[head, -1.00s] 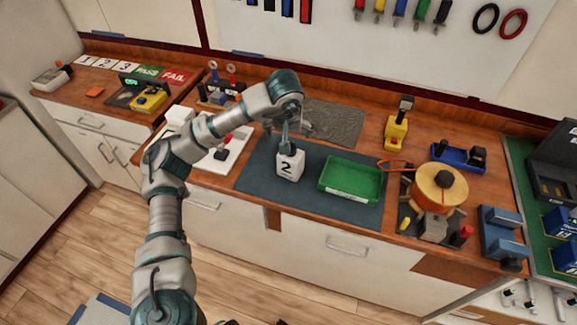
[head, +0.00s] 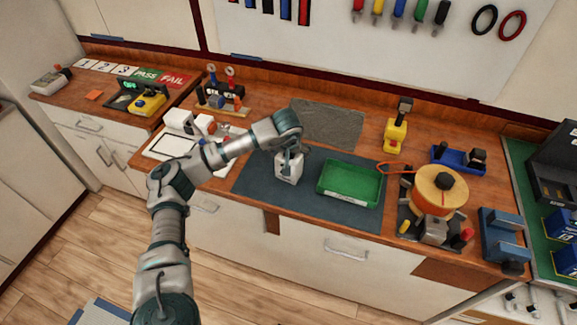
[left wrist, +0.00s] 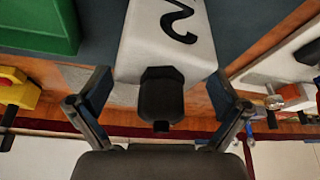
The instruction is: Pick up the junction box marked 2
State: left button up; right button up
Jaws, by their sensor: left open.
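The white junction box (head: 287,170) marked 2 stands on the dark mat (head: 255,180), left of the green tray. My left gripper (head: 288,155) is down at the box, and its fingers hide part of the box's front in the head view. In the left wrist view the black 2 shows on the white box (left wrist: 165,45), which has a dark knob at its near end. The open fingers of my left gripper (left wrist: 160,105) stand on either side of that knob. My right gripper is not in view.
A green tray (head: 350,182) lies on the mat close to the right of the box. A grey textured mat (head: 328,124) lies behind. An orange reel (head: 438,190) stands farther right, and a white board (head: 165,147) lies to the left.

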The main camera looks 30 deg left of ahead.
pick_arm(q)
jog(key=shift+f, duration=0.25)
jog(key=shift+d, duration=0.1)
jog(key=c, duration=1.5)
jog(key=shift+r, duration=0.1)
jog(key=shift+c, duration=0.2)
